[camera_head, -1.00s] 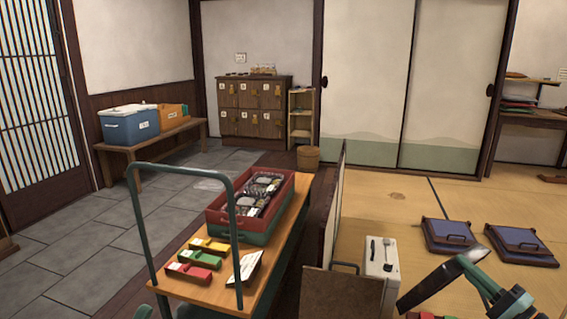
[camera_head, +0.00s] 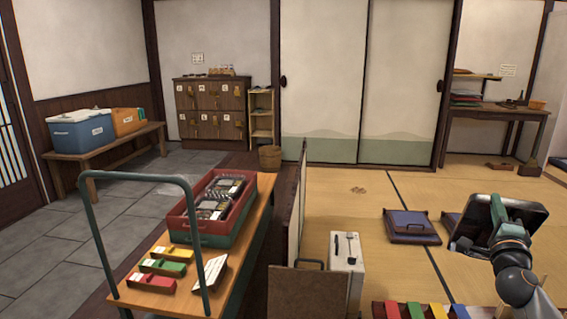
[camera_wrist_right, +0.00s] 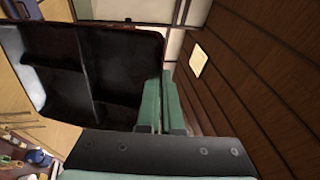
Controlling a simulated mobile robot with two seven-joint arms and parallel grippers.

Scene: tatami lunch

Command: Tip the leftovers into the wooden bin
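My right gripper (camera_wrist_right: 160,110) is shut on the edge of a black compartment tray (camera_wrist_right: 105,65). In the wrist view the tray's dividers show, and its compartments look dark, with no food that I can make out. In the head view the tray (camera_head: 520,211) is held up tilted over the tatami at the right, above my right arm. A round brown wooden bin (camera_head: 270,159) stands on the floor far off, by the small shelf, well apart from the tray. Its inside is hidden. My left gripper is not in view.
A cart (camera_head: 254,225) with a red and green crate (camera_head: 213,240) and coloured boxes stands at the left. A low partition (camera_head: 296,205) and a white case (camera_head: 347,262) stand beside it. A blue cushion-like item (camera_head: 410,224) lies on open tatami (camera_head: 340,185).

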